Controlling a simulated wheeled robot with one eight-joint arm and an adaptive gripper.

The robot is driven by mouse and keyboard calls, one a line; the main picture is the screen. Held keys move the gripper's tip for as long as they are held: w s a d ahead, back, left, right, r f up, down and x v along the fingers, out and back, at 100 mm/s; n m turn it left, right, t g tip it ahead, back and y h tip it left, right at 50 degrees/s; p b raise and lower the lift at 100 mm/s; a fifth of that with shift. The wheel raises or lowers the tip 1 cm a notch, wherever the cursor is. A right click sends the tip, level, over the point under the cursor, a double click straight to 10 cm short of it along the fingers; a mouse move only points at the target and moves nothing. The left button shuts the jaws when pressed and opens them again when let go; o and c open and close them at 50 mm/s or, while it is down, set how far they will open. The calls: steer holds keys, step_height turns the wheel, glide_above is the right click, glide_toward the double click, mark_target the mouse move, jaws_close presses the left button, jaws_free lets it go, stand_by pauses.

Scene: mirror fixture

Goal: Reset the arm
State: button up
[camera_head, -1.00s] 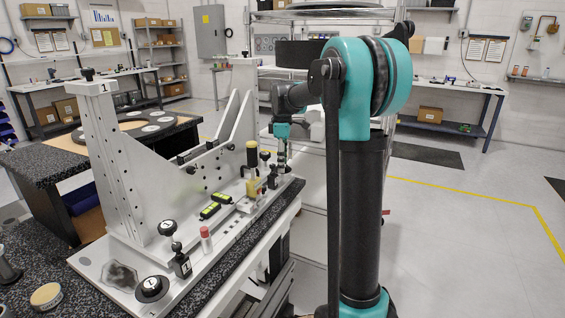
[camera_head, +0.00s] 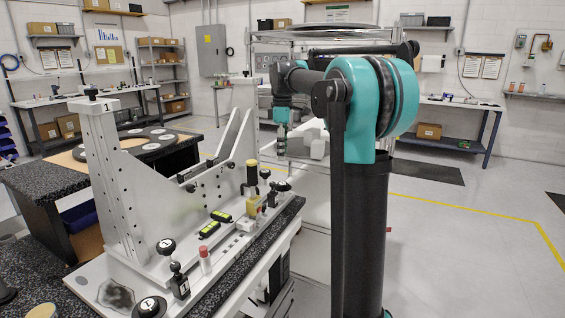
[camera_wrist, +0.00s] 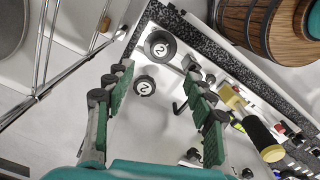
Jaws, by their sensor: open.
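My gripper (camera_head: 281,148) is above the far end of the white mirror fixture (camera_head: 183,235) in the head view. In the wrist view my gripper (camera_wrist: 158,92) has its two green-padded fingers spread apart, with nothing between them touching. Below the fingers are two black knobs marked 2, a larger one (camera_wrist: 160,45) and a smaller one (camera_wrist: 144,86). A black-and-yellow handled part (camera_wrist: 264,138) stands right of the fingers in the wrist view. My teal and black arm hides part of the room behind it.
The fixture carries yellow-black levels (camera_head: 221,216), a red-capped cylinder (camera_head: 205,258) and a knob marked 1 (camera_head: 150,306). A wire rack (camera_head: 265,68) stands behind my arm.

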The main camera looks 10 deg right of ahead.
steer(key=shift+r, duration=0.4)
steer(key=s+d+f+m+t, duration=0.2)
steer(key=s+f+m, duration=0.5)
steer(key=s+f, duration=0.8)
steer(key=s+d+f+m+t, duration=0.2)
steer(key=s+f+m, duration=0.5)
steer(key=s+f, duration=0.8)
steer(key=shift+s+d+f+m, duration=0.25)
steer(key=shift+s+f+m, duration=0.1)
steer(key=shift+s+m, duration=0.1)
